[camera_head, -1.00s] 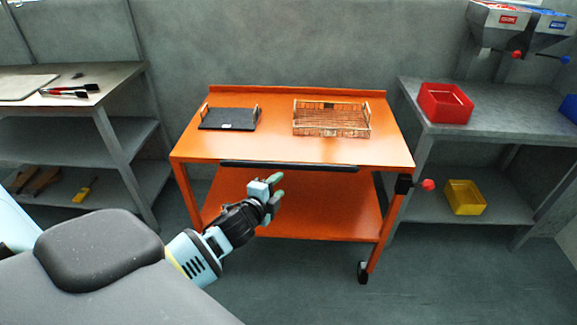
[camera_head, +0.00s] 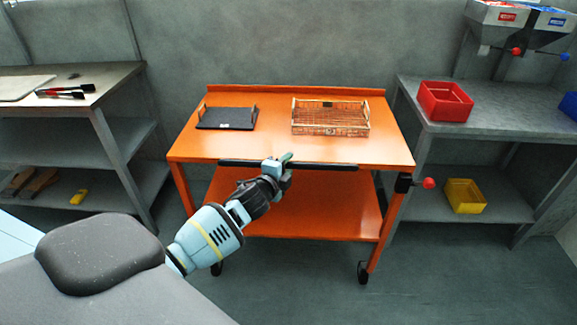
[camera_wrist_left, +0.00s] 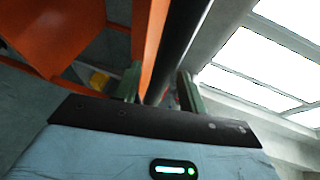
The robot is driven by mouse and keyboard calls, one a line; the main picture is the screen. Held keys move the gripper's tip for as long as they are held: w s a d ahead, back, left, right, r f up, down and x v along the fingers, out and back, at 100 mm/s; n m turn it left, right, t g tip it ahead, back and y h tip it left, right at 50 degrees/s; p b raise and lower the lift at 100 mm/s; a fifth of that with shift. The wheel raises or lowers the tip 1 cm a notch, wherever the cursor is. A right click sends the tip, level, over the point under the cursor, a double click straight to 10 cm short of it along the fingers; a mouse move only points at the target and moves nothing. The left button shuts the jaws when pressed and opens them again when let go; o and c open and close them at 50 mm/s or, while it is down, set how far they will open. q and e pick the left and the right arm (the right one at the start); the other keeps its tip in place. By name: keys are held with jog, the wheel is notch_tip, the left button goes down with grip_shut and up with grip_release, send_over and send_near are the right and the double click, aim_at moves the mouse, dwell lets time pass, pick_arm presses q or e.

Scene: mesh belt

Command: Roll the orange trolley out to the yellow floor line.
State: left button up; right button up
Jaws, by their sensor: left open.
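The orange trolley (camera_head: 270,145) stands against the back wall with a black push handle (camera_head: 330,167) along its front edge. A black tray (camera_head: 228,118) and a wire basket (camera_head: 330,128) sit on its top. My left gripper (camera_head: 278,163) is at the middle of the handle, with its jaws open. In the left wrist view the dark handle bar (camera_wrist_left: 178,45) runs between the two fingers (camera_wrist_left: 160,88); I cannot tell if they touch it. No yellow floor line shows. My right gripper is not in view.
A grey shelf bench (camera_head: 120,75) stands left of the trolley. A grey bench (camera_head: 510,115) with a red bin (camera_head: 445,101) and a yellow bin (camera_head: 464,196) is close on the right. A red-knobbed lever (camera_head: 428,184) is at the trolley's right front. Floor in front is clear.

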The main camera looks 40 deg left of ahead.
pick_arm(q)
jog(key=shift+w, duration=0.4)
jog(key=shift+a, duration=0.1)
grip_shut()
